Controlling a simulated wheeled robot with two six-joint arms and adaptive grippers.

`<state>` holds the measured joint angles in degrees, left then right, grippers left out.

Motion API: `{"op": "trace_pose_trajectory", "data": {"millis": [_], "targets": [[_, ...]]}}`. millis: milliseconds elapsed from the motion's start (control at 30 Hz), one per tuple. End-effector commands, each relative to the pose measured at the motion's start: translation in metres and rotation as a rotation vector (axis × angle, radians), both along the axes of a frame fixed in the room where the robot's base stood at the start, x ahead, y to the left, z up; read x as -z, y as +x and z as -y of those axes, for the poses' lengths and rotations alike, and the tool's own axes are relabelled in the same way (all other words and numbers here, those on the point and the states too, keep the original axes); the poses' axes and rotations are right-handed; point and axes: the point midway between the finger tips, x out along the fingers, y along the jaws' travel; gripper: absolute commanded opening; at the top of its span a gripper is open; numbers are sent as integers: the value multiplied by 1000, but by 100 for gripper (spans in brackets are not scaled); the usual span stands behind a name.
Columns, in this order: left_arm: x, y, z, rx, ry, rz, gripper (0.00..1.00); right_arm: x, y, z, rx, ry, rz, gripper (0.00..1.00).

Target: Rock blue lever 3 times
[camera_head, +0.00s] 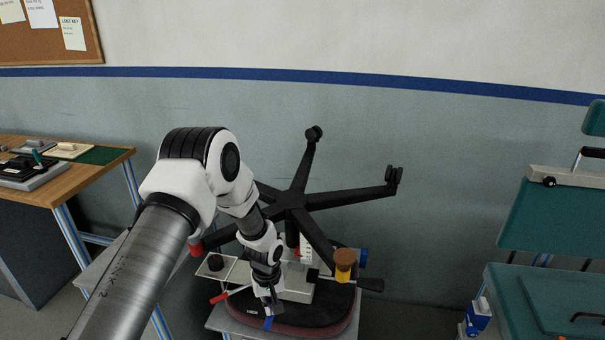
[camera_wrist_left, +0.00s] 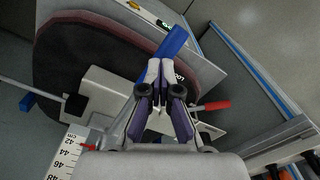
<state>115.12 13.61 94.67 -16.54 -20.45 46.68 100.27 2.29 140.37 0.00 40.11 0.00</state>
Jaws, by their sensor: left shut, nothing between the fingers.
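An upturned office chair lies with its dark seat (camera_head: 335,312) on a low stand and its black star base (camera_head: 293,199) pointing up. A blue lever end (camera_head: 268,323) shows at the seat's front edge, and in the left wrist view the blue piece (camera_wrist_left: 174,42) lies just beyond my fingertips. My left gripper (camera_head: 274,308) is shut and empty, pointing down by the blue piece; it also shows in the left wrist view (camera_wrist_left: 160,66). I cannot tell whether the fingers touch it. My right gripper is out of view.
A red-tipped lever (camera_head: 232,293) is left of the gripper, and it shows in the left wrist view (camera_wrist_left: 214,105). Another blue piece (camera_head: 363,258) and a brown-topped knob (camera_head: 345,260) are at right. A wooden table (camera_head: 115,160) stands left, a teal chair (camera_head: 540,220) right.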

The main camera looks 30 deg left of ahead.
Motion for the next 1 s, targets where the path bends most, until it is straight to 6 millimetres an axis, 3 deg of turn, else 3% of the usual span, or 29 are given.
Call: {"op": "trace_pose_trajectory", "data": {"millis": [1000], "targets": [[-31, -1, 0, 0, -1, -4, 0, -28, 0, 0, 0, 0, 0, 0]]}}
